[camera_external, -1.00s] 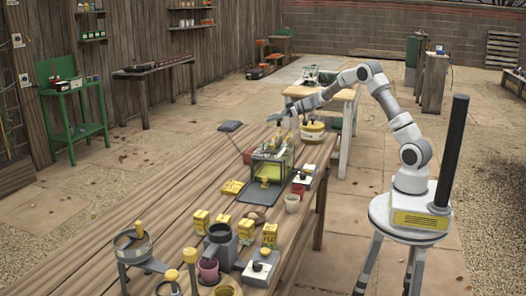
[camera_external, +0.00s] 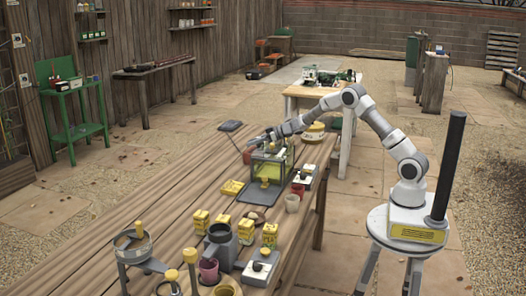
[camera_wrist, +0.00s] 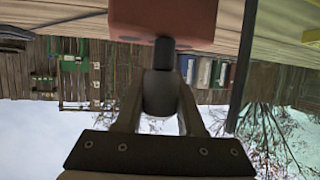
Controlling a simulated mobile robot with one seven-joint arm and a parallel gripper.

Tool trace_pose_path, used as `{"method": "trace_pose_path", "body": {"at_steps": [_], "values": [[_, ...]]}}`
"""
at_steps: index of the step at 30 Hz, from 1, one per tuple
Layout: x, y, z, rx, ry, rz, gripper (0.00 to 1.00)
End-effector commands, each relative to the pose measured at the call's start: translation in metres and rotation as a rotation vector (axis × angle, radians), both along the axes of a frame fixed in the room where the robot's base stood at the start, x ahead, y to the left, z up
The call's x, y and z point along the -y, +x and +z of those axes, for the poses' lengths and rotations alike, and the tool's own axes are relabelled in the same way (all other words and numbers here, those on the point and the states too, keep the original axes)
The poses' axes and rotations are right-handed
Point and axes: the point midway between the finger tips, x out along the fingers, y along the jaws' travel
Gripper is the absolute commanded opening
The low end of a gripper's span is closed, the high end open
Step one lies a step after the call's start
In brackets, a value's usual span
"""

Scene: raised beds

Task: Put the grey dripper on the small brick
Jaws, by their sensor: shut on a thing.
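The grey dripper (camera_wrist: 160,95) is a dark rounded piece with a narrow black neck, held between the two fingers of my gripper (camera_wrist: 160,108) in the wrist view. That view is upside down, with the sky at the bottom. The neck reaches the edge of the small red brick (camera_wrist: 165,18); I cannot tell whether they touch. In the external view my gripper (camera_external: 253,143) is low over the table, just above the brick (camera_external: 247,157). The dripper is too small to make out there.
A clear box with a yellow-green inside (camera_external: 272,163) stands right beside my gripper. A dark flat piece (camera_external: 230,126) lies behind it. Yellow boxes (camera_external: 201,222) and pots stand nearer on the wooden table (camera_external: 170,190). The table left of the brick is clear.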

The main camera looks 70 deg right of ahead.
Motion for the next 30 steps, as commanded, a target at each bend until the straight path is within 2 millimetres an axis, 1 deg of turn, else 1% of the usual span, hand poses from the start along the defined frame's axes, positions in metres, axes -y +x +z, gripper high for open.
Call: {"method": "trace_pose_path", "body": {"at_steps": [5, 10, 11, 12, 15, 23, 26, 30], "values": [[0.0, 0.0, 0.002, 0.001, -0.001, 0.0, 0.0], [0.0, 0.0, -0.003, 0.001, 0.001, 0.0, 0.0], [0.0, 0.0, -0.002, 0.001, 0.0, 0.0, 0.43], [0.0, 0.0, -0.002, 0.001, 0.0, 0.0, 0.5], [0.0, 0.0, -0.002, 0.001, 0.0, 0.0, 0.68], [0.0, 0.0, -0.001, 0.001, 0.0, 0.0, 0.68], [0.0, 0.0, 0.003, 0.002, -0.001, 0.0, 0.68], [0.004, -0.013, 0.009, 0.001, 0.001, -0.001, 0.68]]}}
